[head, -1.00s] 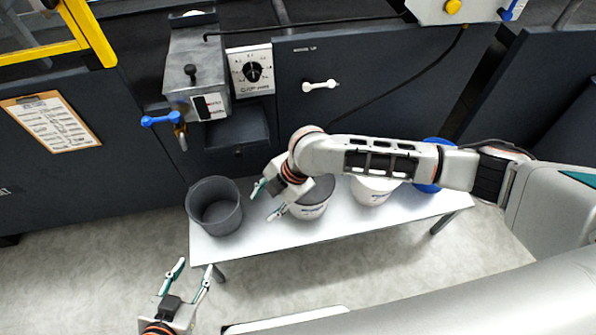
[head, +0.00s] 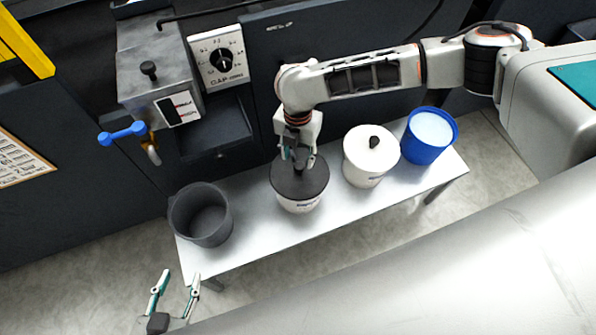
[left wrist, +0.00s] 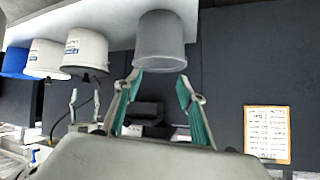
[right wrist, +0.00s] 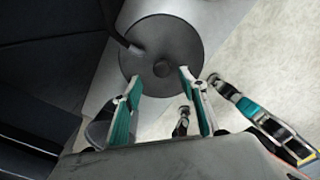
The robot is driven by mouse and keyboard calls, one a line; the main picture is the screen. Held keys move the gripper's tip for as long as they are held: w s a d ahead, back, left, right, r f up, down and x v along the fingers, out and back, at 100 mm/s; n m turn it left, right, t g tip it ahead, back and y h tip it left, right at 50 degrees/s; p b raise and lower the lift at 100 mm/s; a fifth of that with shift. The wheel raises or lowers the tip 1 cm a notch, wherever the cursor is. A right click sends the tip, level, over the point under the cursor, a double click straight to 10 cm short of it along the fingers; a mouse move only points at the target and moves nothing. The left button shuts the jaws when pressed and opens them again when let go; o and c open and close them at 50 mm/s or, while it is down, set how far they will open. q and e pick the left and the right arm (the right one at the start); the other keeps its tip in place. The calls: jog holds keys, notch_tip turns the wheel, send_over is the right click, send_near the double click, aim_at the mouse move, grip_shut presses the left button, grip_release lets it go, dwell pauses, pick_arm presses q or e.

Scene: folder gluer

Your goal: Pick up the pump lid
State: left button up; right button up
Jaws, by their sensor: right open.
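A round dark grey lid (head: 300,183), which I take to be the pump lid, sits on a white bucket (head: 299,205) on the bench. In the right wrist view the lid (right wrist: 160,50) shows a small centre knob and a black bent tube at its upper left. My right gripper (head: 299,160) is above the lid, pointing down and open; its fingertips (right wrist: 160,80) are on either side below the knob in the picture. Whether they touch the lid cannot be told. My left gripper (head: 176,285) is open and empty, in front of the bench's left end.
On the bench (head: 245,232) stand an empty grey bucket (head: 201,222) left, a white-lidded bucket (head: 369,160) and a blue bucket (head: 428,145) right. A metal box (head: 155,75) with blue-handled valve is behind.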

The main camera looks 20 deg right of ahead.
aim_at(300, 166)
jog(key=f, duration=0.1)
jog(key=f+b, duration=0.1)
jog(key=f, duration=0.2)
jog(key=shift+s+d+f, duration=0.2)
jog(key=shift+d, duration=0.05)
jog(key=shift+w+f, duration=0.1)
jog(key=shift+f, duration=0.05)
jog(key=shift+w+r, duration=0.1)
jog(key=shift+r, duration=0.1)
grip_shut()
